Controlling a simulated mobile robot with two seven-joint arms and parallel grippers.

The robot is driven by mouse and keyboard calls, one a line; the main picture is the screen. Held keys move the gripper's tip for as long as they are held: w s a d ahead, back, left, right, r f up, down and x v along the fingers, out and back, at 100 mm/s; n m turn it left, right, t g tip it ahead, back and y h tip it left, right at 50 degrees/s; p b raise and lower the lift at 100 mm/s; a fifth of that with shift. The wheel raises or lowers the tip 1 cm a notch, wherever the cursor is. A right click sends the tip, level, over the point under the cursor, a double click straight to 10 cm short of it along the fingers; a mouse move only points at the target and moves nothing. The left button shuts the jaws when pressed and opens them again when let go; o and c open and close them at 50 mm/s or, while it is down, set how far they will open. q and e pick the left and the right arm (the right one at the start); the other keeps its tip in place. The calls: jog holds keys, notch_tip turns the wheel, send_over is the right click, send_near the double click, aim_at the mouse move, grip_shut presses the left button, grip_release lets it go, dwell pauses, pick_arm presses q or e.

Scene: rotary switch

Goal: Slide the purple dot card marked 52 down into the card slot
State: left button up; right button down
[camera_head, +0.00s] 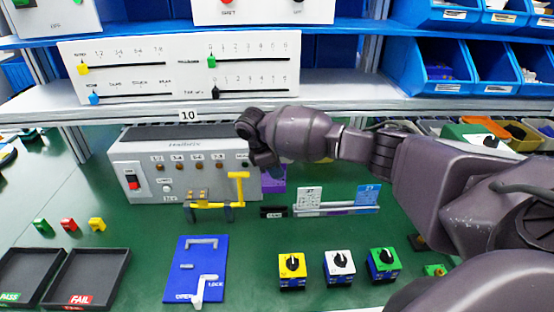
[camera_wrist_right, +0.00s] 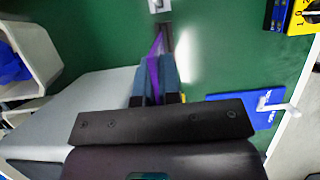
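The purple card (camera_head: 273,180) hangs below my right gripper (camera_head: 262,158), which is shut on it. In the right wrist view the card (camera_wrist_right: 152,76) shows as a thin purple strip between the two fingers (camera_wrist_right: 154,88). Its mark cannot be read. The black card slot (camera_head: 274,212), with a small white label, stands on the green bench just below the card in the head view. The card's lower edge looks a little above the slot and apart from it. In the right wrist view a dark strip (camera_wrist_right: 168,38) beyond the fingertips may be the slot. My left gripper is not in view.
A rack (camera_head: 336,211) with a white card and a blue card stands right of the slot. A grey device (camera_head: 140,151) and a yellow lever (camera_head: 238,188) are to the left. The shelf (camera_head: 330,88) hangs above. Three rotary switches (camera_head: 339,264) stand in front.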

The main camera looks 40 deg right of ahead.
aim_at(276, 192)
jog(key=shift+f, duration=0.1)
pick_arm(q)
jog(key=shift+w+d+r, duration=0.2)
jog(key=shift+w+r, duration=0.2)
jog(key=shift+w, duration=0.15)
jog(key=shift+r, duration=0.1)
pick_arm(e)
jog(key=shift+p, duration=0.45)
jog(key=shift+f, duration=0.5)
jog(key=shift+f+b, duration=0.6)
jog(key=shift+f, duration=1.4)
jog(key=shift+f+b, duration=0.3)
jog(key=shift+f, duration=0.05)
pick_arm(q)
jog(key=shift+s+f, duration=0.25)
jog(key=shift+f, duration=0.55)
